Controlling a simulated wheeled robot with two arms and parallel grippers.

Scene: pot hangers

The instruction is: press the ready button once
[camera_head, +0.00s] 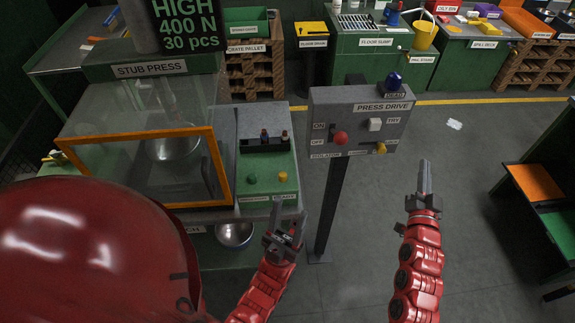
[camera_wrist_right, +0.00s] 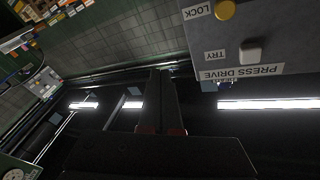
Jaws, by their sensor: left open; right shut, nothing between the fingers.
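The stub press front panel (camera_head: 258,160) carries a green button (camera_head: 252,180) and a yellow button (camera_head: 283,177). My left gripper (camera_head: 290,218) is open and empty, just in front of the panel's lower right corner, apart from the buttons. My right gripper (camera_head: 425,178) is shut and empty, right of the press drive box (camera_head: 335,108); its fingers also show in the right wrist view (camera_wrist_right: 162,100).
The press drive box stands on a post, with a red handle (camera_head: 341,138), a white TRY button (camera_head: 375,124) and a yellow LOCK knob (camera_head: 380,148). A glass guard with an orange frame (camera_head: 215,165) covers the press at left. Open floor lies right of the post.

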